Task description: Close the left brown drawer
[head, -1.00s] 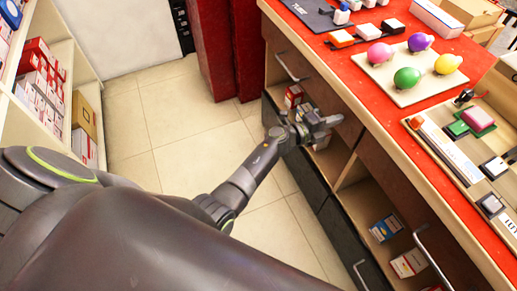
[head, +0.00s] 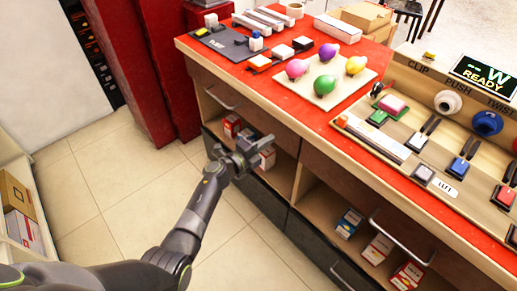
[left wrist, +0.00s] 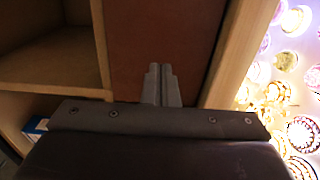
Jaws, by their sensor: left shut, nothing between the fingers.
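The left brown drawer (head: 260,118) is in the upper row of the red-topped counter, with a metal handle (head: 222,98) near its left end. I cannot tell clearly how far its front stands out. My left gripper (head: 264,144) is shut and empty in front of the counter, just below the drawer front in the head view. In the left wrist view the shut fingers (left wrist: 162,84) point at a brown panel (left wrist: 165,35); I cannot tell whether they touch it. My right gripper is not in view.
Open shelves with small boxes (head: 348,223) lie under the brown fronts. Another handle (head: 402,240) sticks out at the right. Tiled floor (head: 110,190) is clear at the left.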

